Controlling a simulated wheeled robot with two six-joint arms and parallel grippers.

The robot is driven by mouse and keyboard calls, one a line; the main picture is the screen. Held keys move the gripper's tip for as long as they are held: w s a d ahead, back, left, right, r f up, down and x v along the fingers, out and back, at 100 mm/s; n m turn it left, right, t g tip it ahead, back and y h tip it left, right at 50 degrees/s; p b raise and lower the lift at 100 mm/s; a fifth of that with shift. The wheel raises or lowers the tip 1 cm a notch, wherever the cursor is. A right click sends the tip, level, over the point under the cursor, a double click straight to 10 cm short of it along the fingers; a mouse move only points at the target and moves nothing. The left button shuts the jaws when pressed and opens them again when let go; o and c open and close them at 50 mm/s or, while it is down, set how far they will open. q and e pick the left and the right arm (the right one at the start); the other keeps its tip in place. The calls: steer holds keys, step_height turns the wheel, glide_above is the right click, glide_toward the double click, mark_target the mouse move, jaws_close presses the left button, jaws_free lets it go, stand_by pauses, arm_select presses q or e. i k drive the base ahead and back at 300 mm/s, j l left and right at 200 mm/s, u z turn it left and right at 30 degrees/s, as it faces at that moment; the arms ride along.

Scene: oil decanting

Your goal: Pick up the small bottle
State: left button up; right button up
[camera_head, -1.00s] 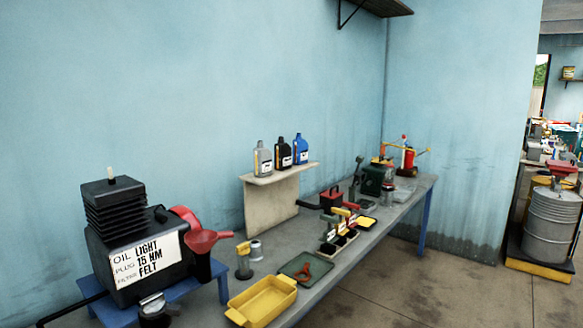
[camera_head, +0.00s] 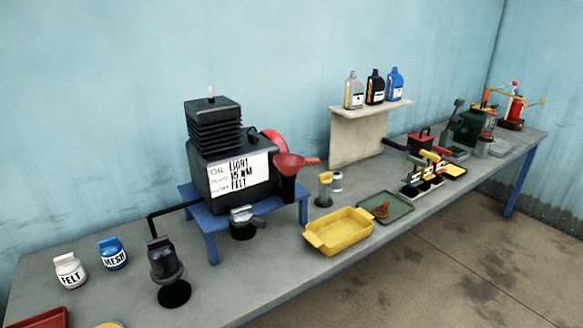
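Three oil bottles stand upright on a small raised shelf in the head view: a grey one (camera_head: 354,91), a black one (camera_head: 375,88) and a blue one (camera_head: 395,85). A small pale container (camera_head: 337,182) stands on the bench beside a grey-and-yellow cylinder (camera_head: 324,190). A white container labelled FELT (camera_head: 70,271) and a blue one labelled MESH (camera_head: 113,253) stand at the bench's left. I cannot tell which of these is the small bottle. Neither of my grippers is in view.
A yellow tray (camera_head: 340,231) sits near the front edge. A red tray (camera_head: 38,318) is cut off at lower left.

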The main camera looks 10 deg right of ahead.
mark_target(355, 91)
steer(key=i+l+u, duration=0.2)
steer(key=i+l, duration=0.15)
steer(key=l, duration=0.25)
steer(key=i+l+u, duration=0.1)
steer(key=l, duration=0.25)
steer(key=i, duration=0.1)
